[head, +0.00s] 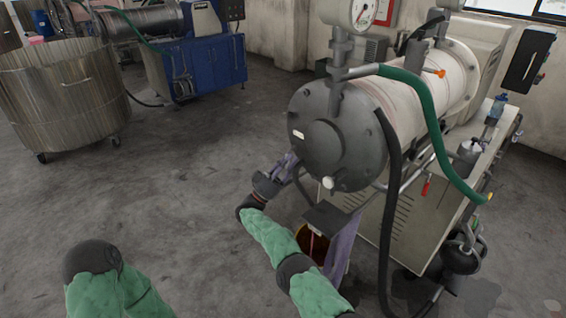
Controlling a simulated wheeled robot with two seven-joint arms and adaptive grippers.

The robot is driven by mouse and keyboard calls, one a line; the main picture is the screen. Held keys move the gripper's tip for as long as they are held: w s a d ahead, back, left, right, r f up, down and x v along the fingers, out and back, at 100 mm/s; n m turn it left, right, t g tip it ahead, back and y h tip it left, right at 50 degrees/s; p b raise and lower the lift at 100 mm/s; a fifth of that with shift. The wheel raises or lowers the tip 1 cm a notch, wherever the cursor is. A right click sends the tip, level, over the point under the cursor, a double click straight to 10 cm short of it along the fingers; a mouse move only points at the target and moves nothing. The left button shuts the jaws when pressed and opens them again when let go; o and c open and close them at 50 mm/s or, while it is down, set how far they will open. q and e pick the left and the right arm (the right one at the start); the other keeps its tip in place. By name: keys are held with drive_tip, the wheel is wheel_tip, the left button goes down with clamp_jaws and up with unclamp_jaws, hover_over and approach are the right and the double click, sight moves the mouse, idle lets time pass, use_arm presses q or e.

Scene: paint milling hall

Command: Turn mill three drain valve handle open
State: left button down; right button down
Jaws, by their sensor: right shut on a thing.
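The mill is a pale horizontal cylinder (415,85) with a dark grey round end plate (325,130) facing me. My right arm, in a green sleeve, reaches up from the bottom middle. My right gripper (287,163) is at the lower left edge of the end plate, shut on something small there. It appears to be the drain valve handle, but fingers and wrist hide it, so its angle cannot be told. My left arm shows only as a green sleeve and dark joint at the bottom left; its gripper is out of view.
A container with dark red content (314,243) stands below the end plate, partly behind my right arm. A green hose (432,120) and a black hose (389,220) hang right of the plate. A large wheeled metal vat (62,95) stands at left. The floor between is clear.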

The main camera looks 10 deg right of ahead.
drive_tip(key=c, duration=1)
unclamp_jaws()
drive_tip(key=shift+f, duration=0.1)
drive_tip(key=v, duration=1.2)
drive_tip(key=shift+w, duration=0.1)
